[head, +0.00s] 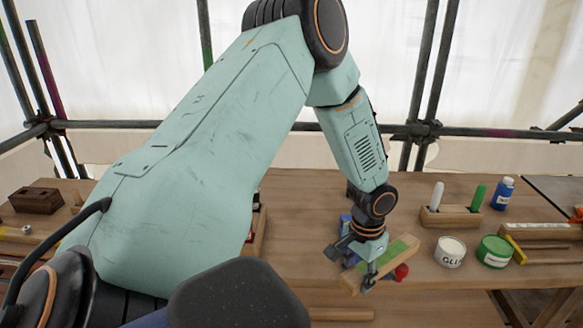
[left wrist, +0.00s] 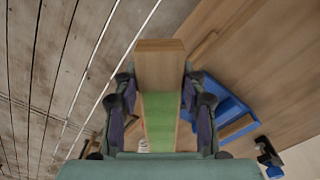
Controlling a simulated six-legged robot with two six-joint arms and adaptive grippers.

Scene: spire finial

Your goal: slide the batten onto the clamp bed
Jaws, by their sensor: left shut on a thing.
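The batten (head: 399,249) is a pale wooden bar with a green stretch on its face. My left gripper (head: 353,267) is shut on it, and the bar lies tilted across the jaws above the table's front edge. In the left wrist view the batten (left wrist: 160,65) runs between the two fingers, its bare wooden end pointing away. A blue fixture (left wrist: 229,100), which looks like the clamp bed, sits beside and below the batten with some wood in it. In the head view it is mostly hidden behind the gripper. A red knob (head: 401,272) shows beside the batten. My right gripper is not in view.
A glue tub (head: 450,252), a green tin (head: 495,251), a wooden rack (head: 450,217) with white and green markers, and a blue bottle (head: 503,194) stand to the right. A dark wooden block (head: 36,200) sits at the far left. The table behind the gripper is fairly clear.

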